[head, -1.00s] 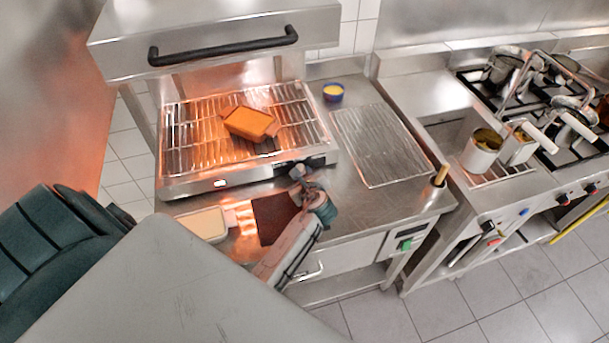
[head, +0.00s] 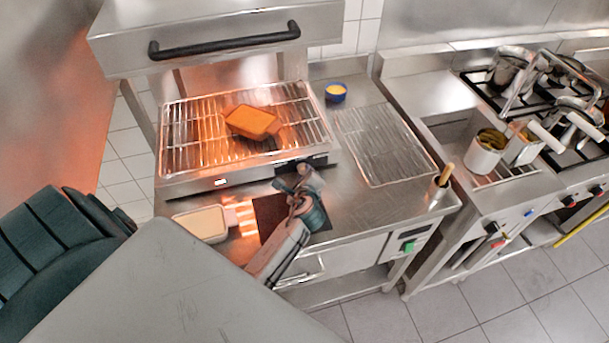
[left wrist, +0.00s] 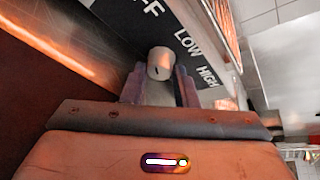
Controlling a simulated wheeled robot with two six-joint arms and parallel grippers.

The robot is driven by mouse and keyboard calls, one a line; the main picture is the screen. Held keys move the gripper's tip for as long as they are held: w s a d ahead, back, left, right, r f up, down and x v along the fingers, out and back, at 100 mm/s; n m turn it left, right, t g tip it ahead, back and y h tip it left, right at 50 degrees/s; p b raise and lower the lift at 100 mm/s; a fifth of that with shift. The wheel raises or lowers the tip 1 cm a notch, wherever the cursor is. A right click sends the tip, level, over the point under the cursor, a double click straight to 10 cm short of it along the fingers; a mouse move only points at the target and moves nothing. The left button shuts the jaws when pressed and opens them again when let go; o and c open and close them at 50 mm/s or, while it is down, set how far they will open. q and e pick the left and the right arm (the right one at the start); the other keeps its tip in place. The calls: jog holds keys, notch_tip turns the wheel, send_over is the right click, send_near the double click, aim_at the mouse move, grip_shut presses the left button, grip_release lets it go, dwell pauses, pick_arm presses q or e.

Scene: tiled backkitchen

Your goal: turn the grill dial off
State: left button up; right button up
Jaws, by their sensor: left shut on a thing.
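The dial (left wrist: 160,60) is a small pale grey knob on the black panel, under the words OFF, LOW and HIGH in the left wrist view. My left gripper (head: 300,180) is at the panel in the head view and hides the dial there. In the left wrist view its two fingers (left wrist: 160,86) are shut on the dial, one on each side. I cannot tell for sure which word the dial points to.
An orange dish (head: 252,122) sits on the grill rack. A pale tray (head: 203,223) and a dark board (head: 275,213) lie on the counter below the grill. Pots (head: 486,152) stand further right.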

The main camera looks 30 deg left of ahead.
pick_arm(q)
jog(key=o, duration=1)
